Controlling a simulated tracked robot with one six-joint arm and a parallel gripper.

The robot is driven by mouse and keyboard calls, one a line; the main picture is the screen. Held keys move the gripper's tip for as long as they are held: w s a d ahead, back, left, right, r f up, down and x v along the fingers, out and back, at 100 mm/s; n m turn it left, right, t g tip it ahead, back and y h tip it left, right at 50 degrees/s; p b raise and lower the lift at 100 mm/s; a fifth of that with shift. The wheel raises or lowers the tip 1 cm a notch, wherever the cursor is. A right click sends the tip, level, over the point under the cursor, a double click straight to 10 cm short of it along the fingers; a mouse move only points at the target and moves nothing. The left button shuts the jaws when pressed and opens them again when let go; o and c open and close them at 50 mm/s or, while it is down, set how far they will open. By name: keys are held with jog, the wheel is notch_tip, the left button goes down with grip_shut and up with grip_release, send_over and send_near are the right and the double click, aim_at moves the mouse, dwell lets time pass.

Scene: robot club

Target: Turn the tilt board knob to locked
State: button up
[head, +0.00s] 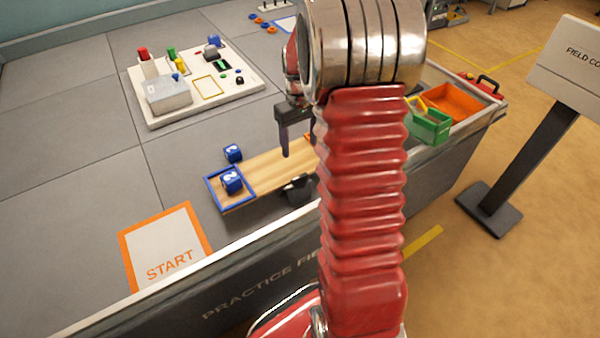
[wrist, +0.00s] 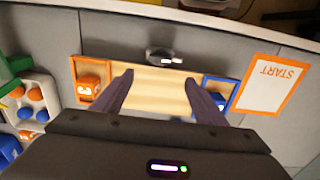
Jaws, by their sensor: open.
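The tilt board (head: 265,170) is a wooden plank with a blue frame at its left end; my arm hides its right part in the head view. The wrist view shows the plank (wrist: 160,97) with an orange frame at one end and a blue one at the other. Its dark knob (wrist: 160,55), with a pale mark, sits at the long edge near the field wall; it also shows partly in the head view (head: 297,190). My gripper (wrist: 159,82) is open and empty above the plank, apart from the knob. I cannot read a locked mark.
A START mat (head: 168,245) lies left. The field wall (head: 250,275) runs close along the knob side.

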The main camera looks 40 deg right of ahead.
aim_at(299, 176)
notch_tip(299, 176, down, 14)
jog(key=shift+r, duration=0.1)
dwell(0.8)
jog(key=shift+c, duration=0.6)
jog(key=c, duration=0.9)
